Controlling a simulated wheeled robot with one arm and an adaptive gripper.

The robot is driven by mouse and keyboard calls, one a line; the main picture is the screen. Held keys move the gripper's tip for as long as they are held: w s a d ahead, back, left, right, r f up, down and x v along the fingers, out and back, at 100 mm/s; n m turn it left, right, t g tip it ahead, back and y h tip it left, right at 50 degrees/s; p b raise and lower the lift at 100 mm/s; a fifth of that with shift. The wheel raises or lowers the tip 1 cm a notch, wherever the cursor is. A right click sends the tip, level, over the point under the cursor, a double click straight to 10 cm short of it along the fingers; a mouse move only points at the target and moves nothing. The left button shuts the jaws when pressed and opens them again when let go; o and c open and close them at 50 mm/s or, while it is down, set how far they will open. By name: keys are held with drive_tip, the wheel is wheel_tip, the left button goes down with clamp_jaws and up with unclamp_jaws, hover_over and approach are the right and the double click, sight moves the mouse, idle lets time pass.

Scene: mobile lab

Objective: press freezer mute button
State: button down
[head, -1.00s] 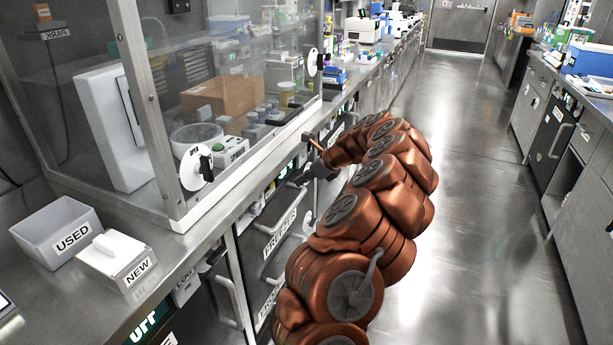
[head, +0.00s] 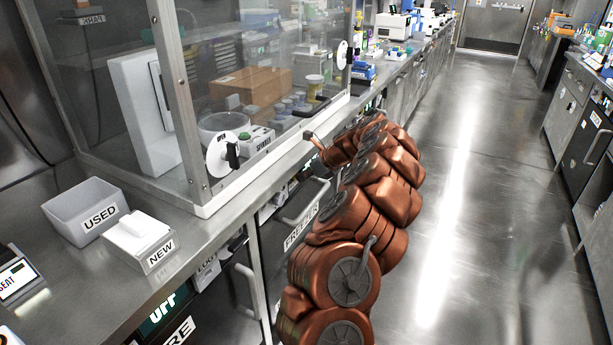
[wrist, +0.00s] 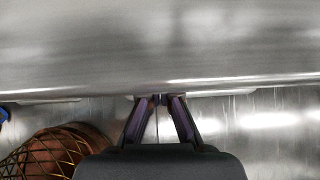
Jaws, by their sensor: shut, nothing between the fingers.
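The freezer front (head: 300,228) with its FREEZER label is under the bench, left of my arm in the head view. My arm covers part of it, and I cannot make out a mute button in either view. My gripper (wrist: 161,99) shows in the wrist view with its two dark fingertips together and nothing between them. It faces a blurred grey metal surface (wrist: 160,45); contact cannot be told. In the head view the gripper is mostly hidden behind my copper-coloured arm, close to the bench front.
The steel bench edge (head: 240,213) runs above the freezer. A glass enclosure (head: 250,60), a USED bin (head: 85,210) and a NEW box (head: 140,240) stand on the bench. The aisle floor (head: 470,200) to the right is clear.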

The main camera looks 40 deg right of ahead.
drive_tip(key=w+p, duration=0.2)
drive_tip(key=shift+a+r+p, duration=0.2)
drive_tip(key=shift+a+p, duration=0.2)
idle(0.3)
drive_tip(key=s+d+r+p, duration=0.3)
drive_tip(key=s+r, duration=0.3)
drive_tip(key=s, duration=0.6)
drive_tip(key=shift+d+r, duration=0.3)
drive_tip(key=shift+d, duration=0.1)
